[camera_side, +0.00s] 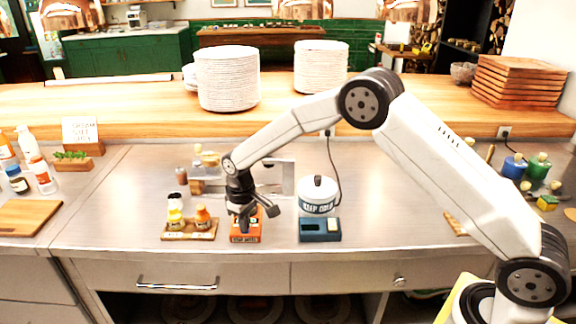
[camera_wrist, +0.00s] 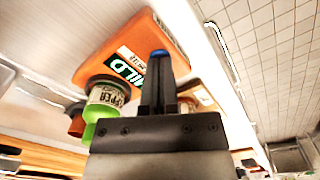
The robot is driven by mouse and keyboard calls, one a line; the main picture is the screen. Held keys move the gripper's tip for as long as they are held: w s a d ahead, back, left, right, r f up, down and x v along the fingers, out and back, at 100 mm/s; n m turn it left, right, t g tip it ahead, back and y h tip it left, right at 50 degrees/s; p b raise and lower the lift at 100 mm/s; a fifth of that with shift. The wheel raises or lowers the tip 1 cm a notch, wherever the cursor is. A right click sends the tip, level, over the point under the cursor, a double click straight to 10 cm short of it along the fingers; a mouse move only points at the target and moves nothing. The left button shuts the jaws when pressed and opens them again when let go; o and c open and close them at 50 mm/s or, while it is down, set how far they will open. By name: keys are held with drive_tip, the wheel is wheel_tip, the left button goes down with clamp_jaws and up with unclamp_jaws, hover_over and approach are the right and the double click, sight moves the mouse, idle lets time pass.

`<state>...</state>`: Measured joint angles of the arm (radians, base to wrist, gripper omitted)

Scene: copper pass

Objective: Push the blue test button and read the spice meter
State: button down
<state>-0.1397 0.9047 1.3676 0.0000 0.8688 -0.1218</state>
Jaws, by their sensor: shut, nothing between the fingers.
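The spice meter is an orange box (camera_side: 246,228) on the steel counter, under my gripper (camera_side: 242,212) in the side view. In the wrist view the orange box (camera_wrist: 110,58) fills the upper left, and its dark display (camera_wrist: 127,72) reads "MILD". The blue test button (camera_wrist: 160,53) shows as a small blue patch right at the tips of my gripper (camera_wrist: 158,64). The fingers are shut with nothing between them. They look to be touching or just over the button; I cannot tell which. In the side view the arm hides the button.
Left of the meter, small spice jars stand on a wooden tray (camera_side: 188,236); a jar labelled PEPPER (camera_wrist: 106,98) shows close by in the wrist view. To the right are a blue device (camera_side: 320,238) and a white lidded pot (camera_side: 318,193). Open counter lies further right.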

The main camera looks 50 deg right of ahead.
drive_tip(key=shift+r, duration=0.1)
idle(0.3)
drive_tip(key=shift+r, duration=1.2)
drive_tip(key=shift+r, duration=0.15)
wheel_tip(320, 180, up, 5)
drive_tip(key=shift+f, duration=0.1)
idle(0.6)
drive_tip(key=s+d+m+t, duration=0.1)
drive_tip(key=s+d, duration=0.2)
drive_tip(key=s, duration=1)
drive_tip(key=s+d+m+t, duration=0.1)
drive_tip(key=s+d, duration=0.3)
drive_tip(key=s, duration=0.9)
drive_tip(key=shift+d+m+t, duration=0.3)
drive_tip(key=shift+m, duration=0.2)
idle(1.1)
